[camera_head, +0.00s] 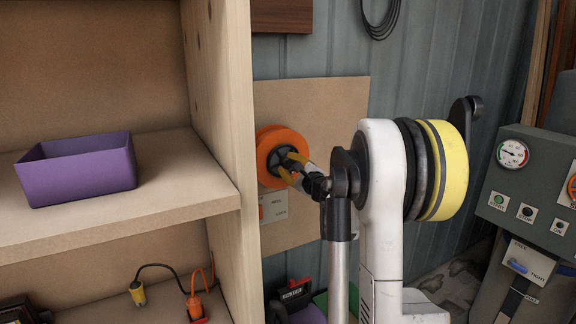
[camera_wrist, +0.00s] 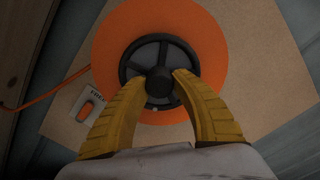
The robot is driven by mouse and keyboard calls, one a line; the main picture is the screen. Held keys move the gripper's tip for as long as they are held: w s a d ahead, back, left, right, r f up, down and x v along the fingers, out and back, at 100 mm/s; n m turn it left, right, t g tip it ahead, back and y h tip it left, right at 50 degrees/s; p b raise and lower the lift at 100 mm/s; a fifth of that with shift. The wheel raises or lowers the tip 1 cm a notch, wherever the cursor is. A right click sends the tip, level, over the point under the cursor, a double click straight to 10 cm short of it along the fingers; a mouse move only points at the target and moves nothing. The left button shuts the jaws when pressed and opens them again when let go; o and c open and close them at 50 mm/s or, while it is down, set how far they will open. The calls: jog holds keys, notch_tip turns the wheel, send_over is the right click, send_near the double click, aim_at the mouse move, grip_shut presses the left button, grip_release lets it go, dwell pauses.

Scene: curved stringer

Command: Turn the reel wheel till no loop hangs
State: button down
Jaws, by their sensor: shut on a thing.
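The orange reel (camera_head: 268,142) is mounted on a tan board on the wall, just right of the wooden shelf unit. It also fills the upper middle of the wrist view (camera_wrist: 205,50). Its dark spoked wheel (camera_wrist: 158,42) faces me. My gripper (camera_wrist: 159,82) has its yellow fingers on either side of the wheel's central hub, shut on the wheel. In the head view my gripper (camera_head: 291,164) partly covers the wheel. An orange cable (camera_wrist: 45,93) leaves the reel leftward and slopes down with a slight bend; the shelf side hides its run in the head view.
A labelled plate with an orange switch (camera_wrist: 87,108) sits below left of the reel. A purple bin (camera_head: 75,170) stands on the shelf. A gauge panel (camera_head: 530,180) stands at right.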

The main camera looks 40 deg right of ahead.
dwell(0.3)
jog(key=c, duration=1)
grip_release()
jog(key=v, duration=1.2)
